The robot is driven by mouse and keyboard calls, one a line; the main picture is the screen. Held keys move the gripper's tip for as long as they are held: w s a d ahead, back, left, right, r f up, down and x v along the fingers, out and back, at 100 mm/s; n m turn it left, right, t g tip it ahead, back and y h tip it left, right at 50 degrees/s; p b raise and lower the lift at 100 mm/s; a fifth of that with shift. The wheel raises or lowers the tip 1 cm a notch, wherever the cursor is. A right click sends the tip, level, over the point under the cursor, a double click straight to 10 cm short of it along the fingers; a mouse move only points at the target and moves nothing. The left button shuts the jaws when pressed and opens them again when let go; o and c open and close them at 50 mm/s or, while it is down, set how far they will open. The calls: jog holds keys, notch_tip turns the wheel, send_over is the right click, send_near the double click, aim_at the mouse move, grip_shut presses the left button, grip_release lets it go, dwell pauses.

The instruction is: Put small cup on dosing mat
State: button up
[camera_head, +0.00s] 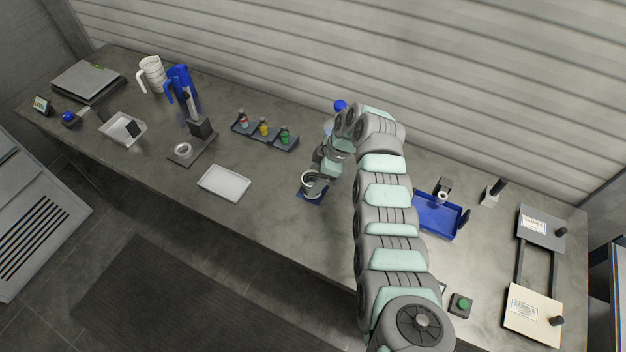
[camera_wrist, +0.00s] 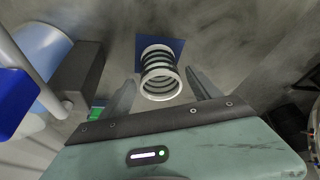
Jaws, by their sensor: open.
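The small cup (camera_head: 309,180), white with dark bands, stands on the dark blue dosing mat (camera_head: 313,201) near the front edge of the bench. In the wrist view the cup (camera_wrist: 161,77) sits on the blue mat (camera_wrist: 174,44), its round opening facing the camera. My gripper (camera_head: 319,183) is open at the cup. In the wrist view its two fingers (camera_wrist: 160,76) are on either side of the cup, with a visible gap on each side. My gripper partly hides the cup in the head view.
A white tray (camera_head: 224,183) lies to the left, and a rack of small bottles (camera_head: 264,132) stands behind it. A blue tray (camera_head: 437,215) is to the right of my arm. The bench between white tray and mat is clear.

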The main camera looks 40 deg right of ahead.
jog(key=v, duration=1)
